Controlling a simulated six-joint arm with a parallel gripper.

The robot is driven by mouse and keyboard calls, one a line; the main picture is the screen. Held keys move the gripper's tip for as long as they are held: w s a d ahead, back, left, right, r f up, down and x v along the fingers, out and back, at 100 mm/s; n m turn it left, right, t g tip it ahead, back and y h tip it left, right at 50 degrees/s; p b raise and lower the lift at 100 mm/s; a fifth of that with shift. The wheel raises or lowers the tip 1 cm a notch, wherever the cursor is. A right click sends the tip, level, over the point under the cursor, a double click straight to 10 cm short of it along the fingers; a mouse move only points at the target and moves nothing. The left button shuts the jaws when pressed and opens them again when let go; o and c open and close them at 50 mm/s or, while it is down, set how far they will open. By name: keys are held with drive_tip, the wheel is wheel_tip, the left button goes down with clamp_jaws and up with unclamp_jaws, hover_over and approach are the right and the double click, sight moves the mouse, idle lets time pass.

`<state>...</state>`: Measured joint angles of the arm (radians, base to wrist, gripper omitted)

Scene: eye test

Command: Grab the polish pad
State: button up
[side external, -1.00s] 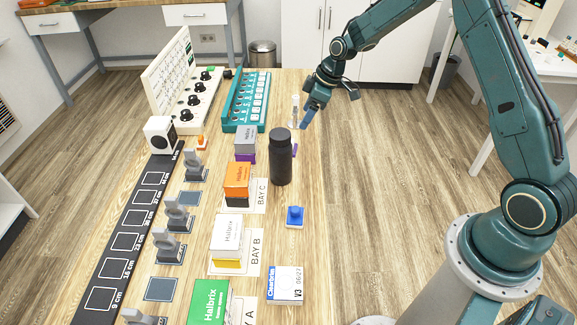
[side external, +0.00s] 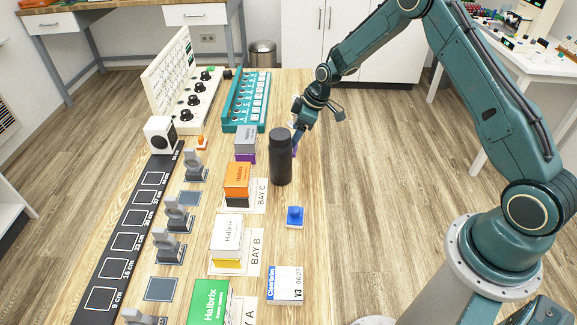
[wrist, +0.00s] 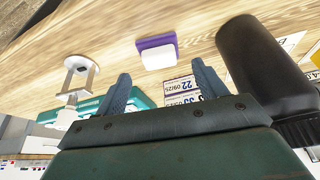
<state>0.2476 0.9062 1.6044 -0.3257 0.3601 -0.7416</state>
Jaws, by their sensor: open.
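A small purple-and-white block (wrist: 156,53), which looks like the polish pad, lies on the wooden table in the wrist view. It is just beyond the gap between my fingertips and apart from them. My gripper (wrist: 160,72) is open and empty. In the side view my gripper (side external: 297,138) is low over the table, just behind and right of the black bottle (side external: 281,160). The bottle and gripper largely hide the block there. The bottle also shows close on the right in the wrist view (wrist: 262,68).
A blue knobbed piece (side external: 295,216) and a white-and-blue box (side external: 285,284) stand nearer the camera. Orange (side external: 237,176) and grey (side external: 245,138) boxes stand left of the bottle, with a teal panel (side external: 246,102) behind. A white stand (wrist: 80,72) is left in the wrist view.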

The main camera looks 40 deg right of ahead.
drive_tip(key=shift+x, duration=2.25)
drive_tip(key=shift+w, duration=0.1)
drive_tip(key=c, duration=1.1)
